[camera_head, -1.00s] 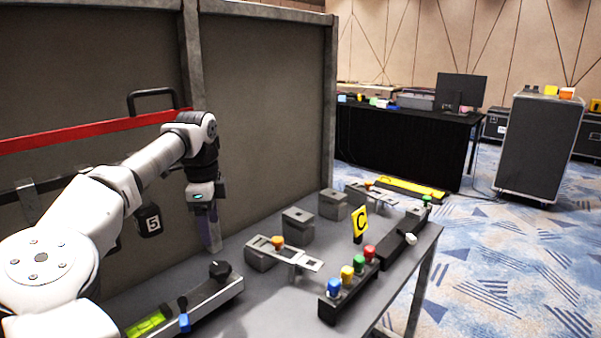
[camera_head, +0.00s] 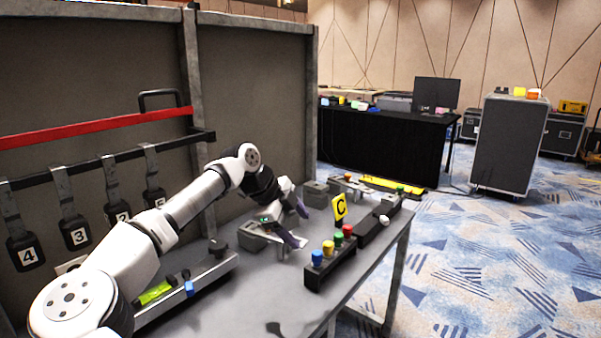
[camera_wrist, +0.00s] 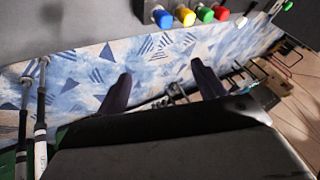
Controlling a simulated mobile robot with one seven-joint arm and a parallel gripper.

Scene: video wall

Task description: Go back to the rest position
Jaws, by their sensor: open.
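My gripper (camera_head: 297,224) is above the grey worktable, at the end of my white arm reaching in from the lower left. In the wrist view my gripper (camera_wrist: 160,88) has its two dark fingers spread wide apart, with nothing between them. Beyond the fingers, the wrist view shows the blue patterned carpet and the table edge with coloured knobs. In the head view the gripper is in front of a grey block fixture and left of the yellow C sign (camera_head: 339,207).
A dark rack (camera_head: 331,268) with blue, yellow, green and red knobs stands near the table's right edge. A tray with a green level (camera_head: 155,292) lies below my arm. Numbered black tags (camera_head: 75,232) hang on the grey wall panel.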

